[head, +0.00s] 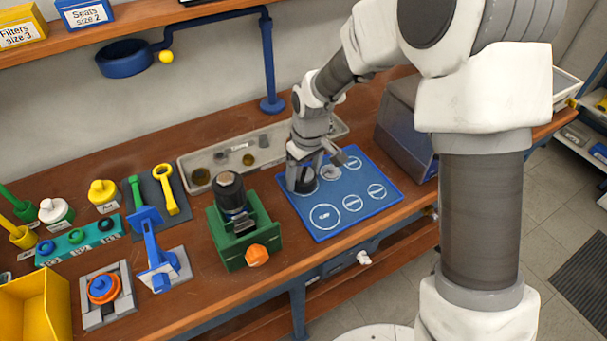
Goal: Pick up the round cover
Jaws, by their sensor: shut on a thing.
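My gripper (302,178) points down at the upper left part of the blue mat (345,219). It is shut on a dark round piece, the round cover (305,185), which shows low between the fingers. The fingers hide part of the cover. I cannot tell whether it still touches the mat. The mat has several white outlined circles, and a small grey piece (331,173) sits on one just right of the gripper.
A green vise (226,245) with a dark cylinder (230,192) and an orange knob (257,256) stands left of the mat. A grey tray (199,171) lies behind, and a grey box (404,120) stands at right. A blue lever press (155,255) stands farther left.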

